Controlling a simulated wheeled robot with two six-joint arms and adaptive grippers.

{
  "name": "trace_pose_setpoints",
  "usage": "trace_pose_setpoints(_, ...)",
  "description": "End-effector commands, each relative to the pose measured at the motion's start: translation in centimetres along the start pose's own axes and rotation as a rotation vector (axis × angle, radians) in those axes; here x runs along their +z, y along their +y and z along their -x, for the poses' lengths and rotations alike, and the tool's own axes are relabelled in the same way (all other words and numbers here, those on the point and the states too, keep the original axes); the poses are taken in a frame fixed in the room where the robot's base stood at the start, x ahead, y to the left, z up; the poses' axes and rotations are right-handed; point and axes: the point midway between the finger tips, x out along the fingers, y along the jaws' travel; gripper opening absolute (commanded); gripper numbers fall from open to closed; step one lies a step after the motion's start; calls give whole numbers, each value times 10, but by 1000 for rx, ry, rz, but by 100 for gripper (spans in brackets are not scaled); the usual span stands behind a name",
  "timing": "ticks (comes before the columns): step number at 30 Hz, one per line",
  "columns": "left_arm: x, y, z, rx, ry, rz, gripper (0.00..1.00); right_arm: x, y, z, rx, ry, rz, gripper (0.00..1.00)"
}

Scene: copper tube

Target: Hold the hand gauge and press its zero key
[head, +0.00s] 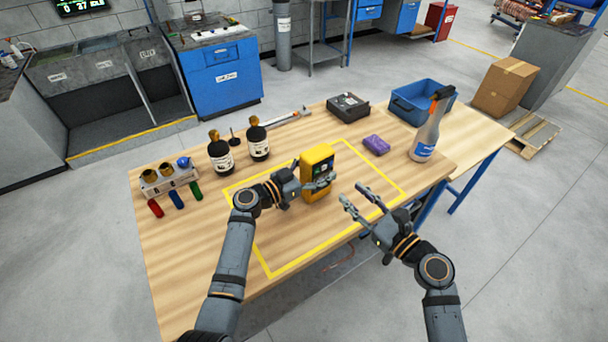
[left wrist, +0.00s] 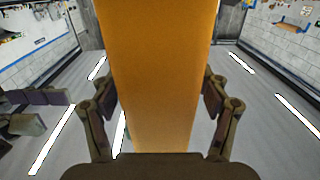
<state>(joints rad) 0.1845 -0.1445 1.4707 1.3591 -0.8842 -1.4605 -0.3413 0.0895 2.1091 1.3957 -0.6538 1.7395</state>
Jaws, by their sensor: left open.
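The yellow hand gauge (head: 318,162) stands upright inside the yellow outline on the wooden table, its dark display side turned to the right. My left gripper (head: 311,183) is open around the gauge's lower part, with one finger seen along its near side. In the left wrist view the gauge's plain orange-yellow housing (left wrist: 160,80) stands between the two open fingers. I cannot tell whether either finger touches it. My right gripper (head: 352,203) is open and empty, right of the gauge and apart from it. The zero key is too small to make out.
Two dark bottles (head: 221,157) and a rack with colored pieces (head: 169,178) are at the left. A black box (head: 348,107) and blue bin (head: 412,104) stand behind. The front table area is clear.

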Motion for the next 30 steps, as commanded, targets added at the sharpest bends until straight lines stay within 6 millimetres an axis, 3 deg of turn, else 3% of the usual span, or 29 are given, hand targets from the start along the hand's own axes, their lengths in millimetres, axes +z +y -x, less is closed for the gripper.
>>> trace_pose_setpoints(4,0,0,-12,0,0,0,75,0,0,0,0,0,0,38)
trace_pose_setpoints(13,0,0,-14,0,-1,0,74,0,0,0,0,0,0,38)
trace_pose_setpoints(30,0,0,-14,0,-1,0,0,0,0,0,0,0,0,38)
